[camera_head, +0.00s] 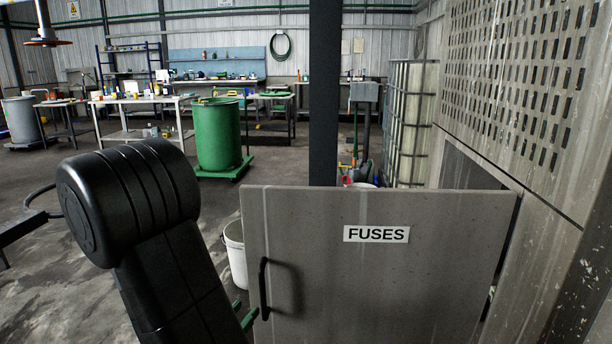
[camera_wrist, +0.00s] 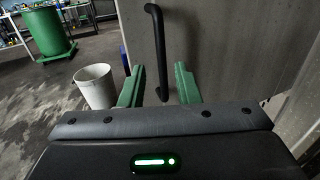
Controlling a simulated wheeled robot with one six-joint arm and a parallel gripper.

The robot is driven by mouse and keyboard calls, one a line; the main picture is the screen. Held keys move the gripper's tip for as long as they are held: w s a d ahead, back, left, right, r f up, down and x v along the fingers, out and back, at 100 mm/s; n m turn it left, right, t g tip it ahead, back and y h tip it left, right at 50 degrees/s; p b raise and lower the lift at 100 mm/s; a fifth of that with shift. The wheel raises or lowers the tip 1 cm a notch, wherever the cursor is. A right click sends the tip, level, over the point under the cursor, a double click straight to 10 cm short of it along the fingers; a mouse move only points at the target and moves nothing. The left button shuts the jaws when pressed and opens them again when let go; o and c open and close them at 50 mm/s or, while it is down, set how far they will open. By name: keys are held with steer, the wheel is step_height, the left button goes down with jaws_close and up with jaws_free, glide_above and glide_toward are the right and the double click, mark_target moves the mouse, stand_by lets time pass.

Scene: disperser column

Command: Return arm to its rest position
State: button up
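My arm stands at the left of the head view, with its black elbow in front of the room. My gripper (camera_wrist: 159,86) shows in the wrist view with its two green fingers apart and nothing between them that it grips. The black handle (camera_wrist: 158,45) of the fuse cabinet door is just beyond the fingers, apart from them as far as I can tell. In the head view the grey door (camera_head: 380,255), labelled FUSES, stands swung open, with its handle (camera_head: 264,290) at its left edge. Only a green finger piece shows beside the handle there.
A white bucket (camera_head: 235,255) stands close left of the door. A green barrel (camera_head: 218,135) on a green base is farther back. A dark post (camera_head: 323,95) rises behind the door. A perforated cabinet wall (camera_head: 525,80) closes off the right. Floor at the left is open.

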mark_target(261, 291)
steer(key=shift+x, duration=2.15)
steer(key=shift+s, duration=0.15)
steer(key=shift+v, duration=4.65)
steer(key=shift+x, duration=7)
